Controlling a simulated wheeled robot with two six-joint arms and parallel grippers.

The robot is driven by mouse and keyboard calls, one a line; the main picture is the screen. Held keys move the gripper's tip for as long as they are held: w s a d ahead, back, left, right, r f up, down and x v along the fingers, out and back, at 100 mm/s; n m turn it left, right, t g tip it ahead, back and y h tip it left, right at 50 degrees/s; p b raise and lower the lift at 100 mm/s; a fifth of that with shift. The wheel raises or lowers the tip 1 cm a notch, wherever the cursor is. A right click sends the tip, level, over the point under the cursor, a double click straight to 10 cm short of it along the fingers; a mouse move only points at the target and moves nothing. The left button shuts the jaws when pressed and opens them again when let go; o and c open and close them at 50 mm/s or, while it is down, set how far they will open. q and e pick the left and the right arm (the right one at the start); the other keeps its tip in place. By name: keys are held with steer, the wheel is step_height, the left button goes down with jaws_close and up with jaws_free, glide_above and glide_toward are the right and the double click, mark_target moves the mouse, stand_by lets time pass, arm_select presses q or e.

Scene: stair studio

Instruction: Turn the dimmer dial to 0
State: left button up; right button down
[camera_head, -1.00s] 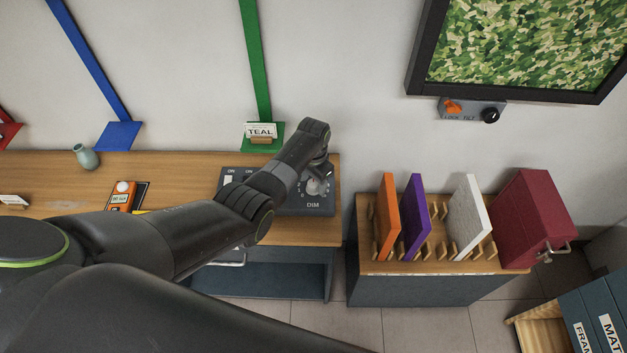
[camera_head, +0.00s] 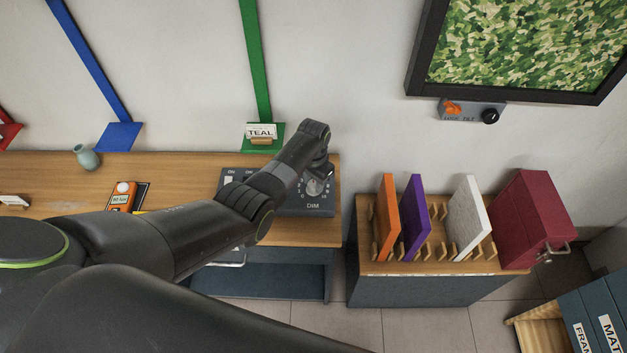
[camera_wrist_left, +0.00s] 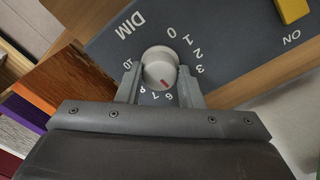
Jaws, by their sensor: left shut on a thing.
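The dimmer dial (camera_wrist_left: 160,62) is a round pale knob with a red mark, on a dark panel (camera_wrist_left: 100,45) labelled DIM with numbers around it. In the left wrist view the red mark points near the 6, on the side away from the 0. My left gripper (camera_wrist_left: 160,82) is shut on the dial, one finger on each side. In the head view the dial (camera_head: 314,186) shows just under my left gripper (camera_head: 322,174) at the panel's right end. My right gripper is not in view.
An orange meter (camera_head: 122,198) lies on the wooden bench (camera_head: 60,170); its display seems to read 90 lux. A yellow switch (camera_wrist_left: 292,8) sits on the panel. A rack (camera_head: 430,267) with coloured boards stands to the right, with a gap between.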

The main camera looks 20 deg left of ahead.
arm_select(q)
steer(key=n, duration=0.3)
steer(key=shift+p, duration=0.4)
steer(key=n, duration=0.3)
steer(key=shift+n+p, duration=0.3)
steer(key=shift+p, duration=0.05)
steer(key=n, duration=0.6)
steer(key=shift+p, duration=0.4)
steer(key=n, duration=0.6)
steer(key=shift+n, duration=0.3)
steer(key=n+p, duration=0.1)
steer(key=n, duration=0.5)
steer(key=shift+n, duration=0.4)
steer(key=o, duration=1)
steer(key=shift+c, duration=0.2)
